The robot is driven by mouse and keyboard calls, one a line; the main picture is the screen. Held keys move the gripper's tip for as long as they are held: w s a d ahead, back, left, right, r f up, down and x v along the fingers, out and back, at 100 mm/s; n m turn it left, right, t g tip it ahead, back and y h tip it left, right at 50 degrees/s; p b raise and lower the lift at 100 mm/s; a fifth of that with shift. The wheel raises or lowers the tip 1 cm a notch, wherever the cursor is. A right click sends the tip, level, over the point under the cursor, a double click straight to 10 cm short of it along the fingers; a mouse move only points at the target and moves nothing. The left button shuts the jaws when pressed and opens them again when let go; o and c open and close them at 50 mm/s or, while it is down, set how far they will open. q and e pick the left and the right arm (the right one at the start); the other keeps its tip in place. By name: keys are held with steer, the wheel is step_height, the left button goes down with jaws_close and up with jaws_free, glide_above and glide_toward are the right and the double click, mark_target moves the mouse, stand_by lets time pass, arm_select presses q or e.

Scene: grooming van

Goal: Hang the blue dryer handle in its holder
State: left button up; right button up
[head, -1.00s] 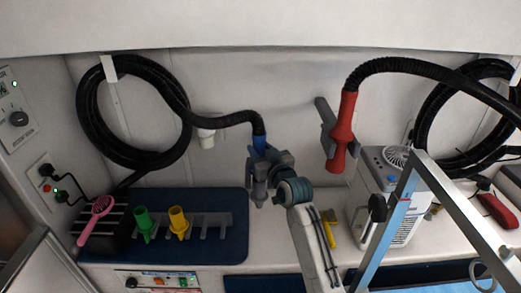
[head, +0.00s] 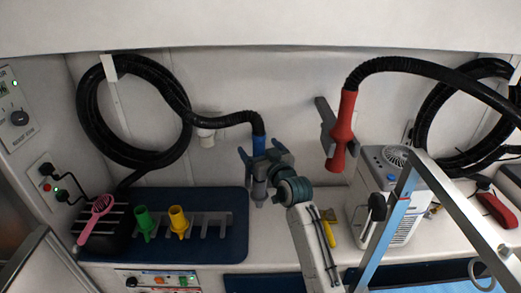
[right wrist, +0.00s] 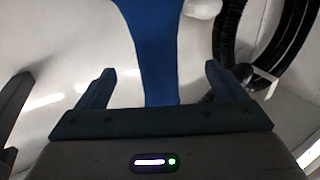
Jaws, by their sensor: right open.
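The blue dryer handle (head: 259,144) hangs upright at the end of a black hose, in front of the back wall. A grey part (head: 259,190) shows below it. My right gripper (head: 261,154) is open around the handle. In the right wrist view, the blue handle (right wrist: 155,50) runs between the two spread fingers (right wrist: 160,88), with a gap on each side. My gripper covers the handle's middle, and I cannot tell whether a holder bears it there. My left gripper is not in view.
A red dryer handle (head: 342,135) hangs in a dark grey wall bracket (head: 326,115) to the right. A white fan unit (head: 385,200) and a metal frame stand at right. Green (head: 143,222) and yellow (head: 178,222) nozzles stand on a blue mat (head: 225,251).

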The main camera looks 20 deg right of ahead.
steer(key=shift+s, duration=0.1)
steer(key=shift+s+d+p, duration=0.2)
steer(key=shift+s+p, duration=0.3)
steer(key=shift+s, duration=0.65)
steer(key=shift+s+d+p, duration=0.15)
steer(key=shift+s+p, duration=0.3)
steer(key=shift+s, duration=0.7)
steer(key=shift+s+d+f+p, duration=0.1)
steer(key=shift+s+p, duration=0.15)
steer(key=shift+s, duration=0.6)
steer(key=shift+s+d+r+p, duration=0.15)
steer(key=shift+s+p, duration=0.1)
steer(key=shift+s, duration=0.6)
steer(key=shift+s+d+f+p, duration=0.15)
steer(key=shift+s+p, duration=0.1)
steer(key=shift+s, duration=0.6)
steer(key=shift+a, duration=0.1)
